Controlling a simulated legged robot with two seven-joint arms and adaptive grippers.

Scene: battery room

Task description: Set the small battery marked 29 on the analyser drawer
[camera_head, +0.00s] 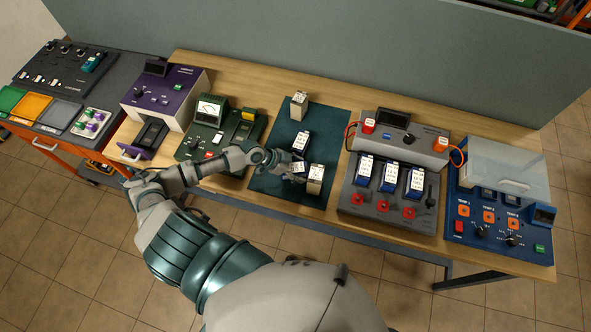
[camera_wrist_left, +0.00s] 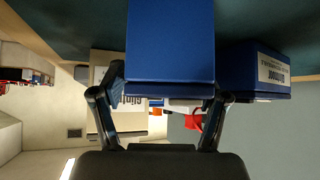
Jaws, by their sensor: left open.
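My left gripper (camera_head: 289,168) is over the dark green mat (camera_head: 262,187) at its front part. In the left wrist view its open fingers (camera_wrist_left: 163,97) stand either side of a blue battery (camera_wrist_left: 170,45), which also shows beside the gripper in the head view (camera_head: 299,170). Another blue battery (camera_head: 300,142) stands farther back; a cream battery (camera_head: 315,180) stands just right of the gripper and another (camera_head: 299,104) at the back. I cannot read which one is marked 29. The purple analyser (camera_head: 172,93) is at left, its drawer (camera_head: 143,140) pulled out. My right gripper is out of view.
A green meter unit (camera_head: 208,139) stands between the analyser and the mat. Right of the mat is a grey charger (camera_head: 388,202) holding several blue batteries, then a dark blue tester (camera_head: 495,240) with a clear lid. A grey partition (camera_head: 330,60) runs behind the table.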

